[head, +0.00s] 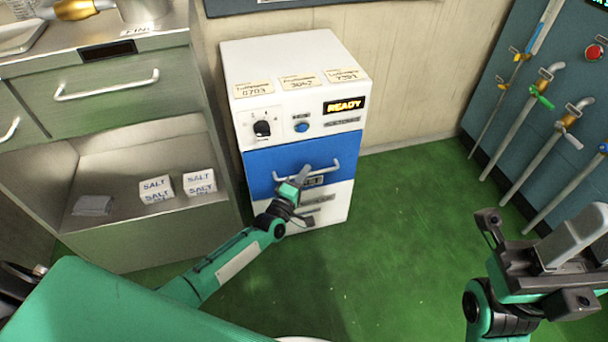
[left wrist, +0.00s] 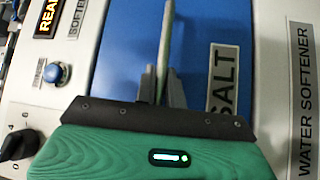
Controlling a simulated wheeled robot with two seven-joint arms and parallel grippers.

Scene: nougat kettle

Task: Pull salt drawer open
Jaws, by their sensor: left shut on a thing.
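The salt drawer (head: 265,168) is the blue front of the white water softener cabinet (head: 300,52). It looks flush with the cabinet, and no gap shows at its top edge. Its pale bar handle (head: 330,172) runs across the front. My left gripper (head: 297,182) is at the handle, covering part of it and of the drawer's label. In the left wrist view the fingers (left wrist: 162,88) are shut on the handle (left wrist: 167,35), beside the "SALT" label (left wrist: 224,80). My right gripper (head: 528,245) hangs at the right, away from the cabinet; its finger gap is unclear.
A metal counter (head: 110,85) with an open shelf holding white salt packs (head: 156,190) stands left of the cabinet. A blue-grey panel with pipes and valves (head: 540,92) is at the right. Green floor (head: 400,200) in front of and right of the cabinet is clear.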

